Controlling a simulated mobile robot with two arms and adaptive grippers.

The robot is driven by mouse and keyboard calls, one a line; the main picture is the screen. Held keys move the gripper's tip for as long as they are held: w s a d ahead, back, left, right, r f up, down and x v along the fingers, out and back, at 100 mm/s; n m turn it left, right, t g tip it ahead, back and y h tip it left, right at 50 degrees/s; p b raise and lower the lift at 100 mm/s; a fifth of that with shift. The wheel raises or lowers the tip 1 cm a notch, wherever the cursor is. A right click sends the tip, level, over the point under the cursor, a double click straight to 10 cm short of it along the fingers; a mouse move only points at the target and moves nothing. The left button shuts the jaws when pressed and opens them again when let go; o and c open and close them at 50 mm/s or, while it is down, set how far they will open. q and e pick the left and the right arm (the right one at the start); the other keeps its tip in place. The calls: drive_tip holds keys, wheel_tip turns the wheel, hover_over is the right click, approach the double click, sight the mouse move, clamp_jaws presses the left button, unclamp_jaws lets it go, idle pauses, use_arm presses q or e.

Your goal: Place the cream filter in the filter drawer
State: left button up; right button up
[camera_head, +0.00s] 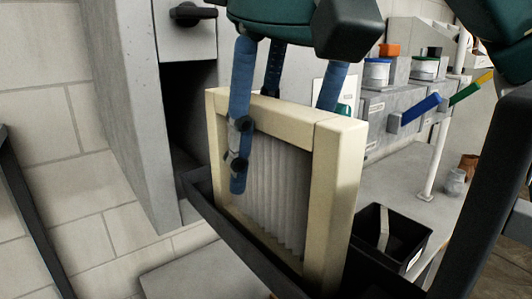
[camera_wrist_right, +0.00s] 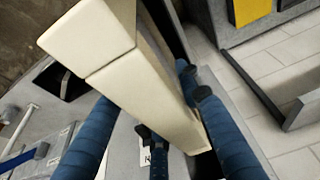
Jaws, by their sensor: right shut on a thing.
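The cream filter (camera_head: 338,185) has a thick cream frame around pale pleats. It stands roughly upright, tilted in the head view. My right gripper (camera_head: 285,140) is shut on it from above, with blue fingers on its faces. The filter frame (camera_wrist_right: 120,55) also shows between the blue fingers in the right wrist view. The dark filter drawer (camera_head: 230,222) is pulled out from the grey cabinet. The filter is over or partly inside it; the drawer wall hides its lower edge, so I cannot tell whether it rests on the bottom. My left gripper is not in view.
The grey cabinet (camera_head: 128,100) with a black knob (camera_head: 192,14) stands left of the filter. A black open bin (camera_head: 395,232) is at the lower right. Jars and blue and green handled items (camera_head: 420,108) are at the back right. Pale tiles surround the cabinet.

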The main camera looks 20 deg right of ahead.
sight(278, 101)
drive_tip(key=o, duration=1.4)
drive_tip(key=shift+v, duration=5.4)
drive_tip(key=shift+s+d+r, duration=0.1)
drive_tip(key=shift+s+r, duration=0.15)
drive_tip(key=shift+r, duration=0.35)
